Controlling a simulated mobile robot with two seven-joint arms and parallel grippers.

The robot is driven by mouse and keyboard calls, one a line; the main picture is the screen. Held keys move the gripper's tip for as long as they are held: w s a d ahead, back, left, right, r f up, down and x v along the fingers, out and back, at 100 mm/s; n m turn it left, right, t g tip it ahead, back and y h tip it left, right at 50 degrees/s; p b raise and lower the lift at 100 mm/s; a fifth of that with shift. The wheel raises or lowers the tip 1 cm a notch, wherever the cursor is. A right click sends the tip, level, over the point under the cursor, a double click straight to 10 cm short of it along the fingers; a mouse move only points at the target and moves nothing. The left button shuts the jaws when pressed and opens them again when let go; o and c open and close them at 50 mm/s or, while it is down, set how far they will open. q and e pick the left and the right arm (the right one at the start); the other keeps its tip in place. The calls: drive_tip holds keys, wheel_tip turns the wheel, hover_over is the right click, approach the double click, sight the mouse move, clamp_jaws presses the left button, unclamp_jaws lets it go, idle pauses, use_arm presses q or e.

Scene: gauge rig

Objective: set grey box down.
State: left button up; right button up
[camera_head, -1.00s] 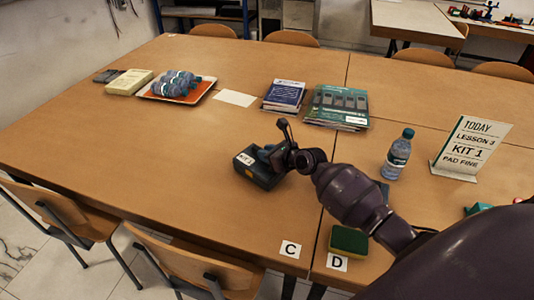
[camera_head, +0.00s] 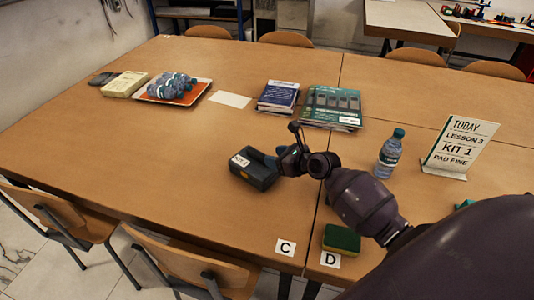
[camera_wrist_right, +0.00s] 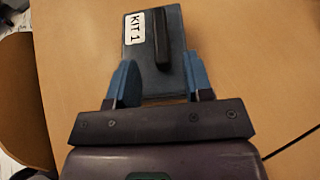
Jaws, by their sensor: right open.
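The grey box (camera_head: 254,168) with a "KIT 1" label sits flat on the wooden table, left of the table's seam. In the right wrist view the box (camera_wrist_right: 172,55) shows its label at upper left and a dark raised handle on top. My right gripper (camera_head: 279,160) is at the box's right end, open, with its blue fingers (camera_wrist_right: 160,76) apart. In the wrist view the box's near end shows between the fingertips, with no clear grip on it. My left gripper is out of view.
Cards C (camera_head: 286,247) and D (camera_head: 330,259) lie at the front edge, a green-yellow sponge (camera_head: 341,239) by D. A bottle (camera_head: 389,154) and a sign (camera_head: 460,146) stand right. Books (camera_head: 278,96), magazines (camera_head: 332,106) and an orange tray (camera_head: 151,93) are behind. The table left of the box is clear.

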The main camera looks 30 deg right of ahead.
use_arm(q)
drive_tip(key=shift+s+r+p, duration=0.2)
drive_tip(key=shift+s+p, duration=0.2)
use_arm(e)
drive_tip(key=v, duration=0.5)
drive_tip(key=shift+s+d+r, duration=0.1)
drive_tip(key=shift+s+r, duration=0.05)
drive_tip(key=shift+s, duration=0.15)
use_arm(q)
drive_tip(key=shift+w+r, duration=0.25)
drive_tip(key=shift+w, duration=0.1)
